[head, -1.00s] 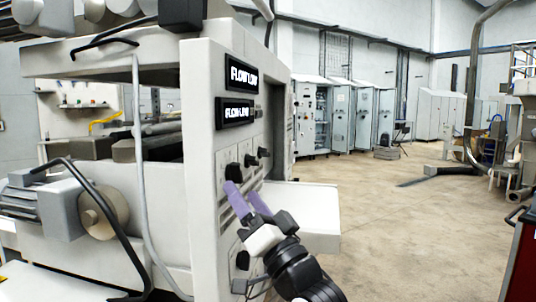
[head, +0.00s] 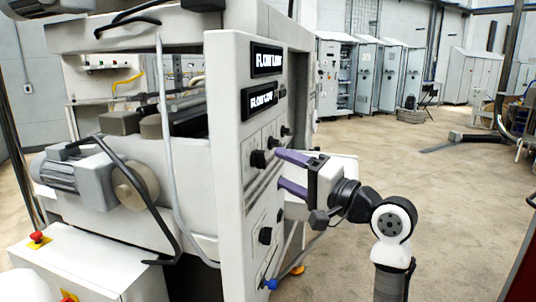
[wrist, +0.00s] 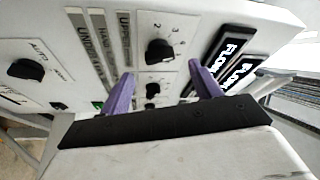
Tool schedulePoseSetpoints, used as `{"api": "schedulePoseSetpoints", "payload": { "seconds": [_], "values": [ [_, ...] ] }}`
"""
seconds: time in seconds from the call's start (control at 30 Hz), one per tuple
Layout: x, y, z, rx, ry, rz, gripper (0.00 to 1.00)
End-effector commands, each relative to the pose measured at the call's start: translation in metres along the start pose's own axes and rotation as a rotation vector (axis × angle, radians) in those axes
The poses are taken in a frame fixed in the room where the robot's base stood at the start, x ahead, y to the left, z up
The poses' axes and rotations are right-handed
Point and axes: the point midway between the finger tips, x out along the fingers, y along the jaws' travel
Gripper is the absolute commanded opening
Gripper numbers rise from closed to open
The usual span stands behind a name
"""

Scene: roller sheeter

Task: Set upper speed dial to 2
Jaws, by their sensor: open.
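A black dial (wrist: 160,52) with numbers around it sits on the grey control panel (wrist: 215,20). It lies beyond and between the fingers in the wrist view, beside a partly legible label starting "UPP". A second dial (wrist: 152,90) is closer to the gripper's body. The dial pointers are too small to read surely. In the head view, a dial (head: 258,159) stands out left of the upper fingertip. My gripper (head: 281,168) is open and empty, its purple fingers pointing at the panel from the right. In the wrist view, my gripper (wrist: 160,70) shows no clear contact with a dial.
Two lit displays, an upper one (head: 267,60) and a lower one (head: 263,101), sit above the dials. An AUTO selector (wrist: 27,69) is at the left in the wrist view. Lower knobs (head: 265,236) are on the panel. Open floor (head: 450,200) lies to the right.

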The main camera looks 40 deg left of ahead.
Motion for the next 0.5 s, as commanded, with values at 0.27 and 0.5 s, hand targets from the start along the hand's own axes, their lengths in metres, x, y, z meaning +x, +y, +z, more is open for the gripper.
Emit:
{"api": "schedulePoseSetpoints", "payload": {
  "seconds": [0.27,0.5],
  "values": [
    [0.045,-0.002,0.0,0.0,-0.001,0.0,0.64],
    [0.055,0.0,0.0,-0.001,0.0,0.0,0.64]
  ]
}}
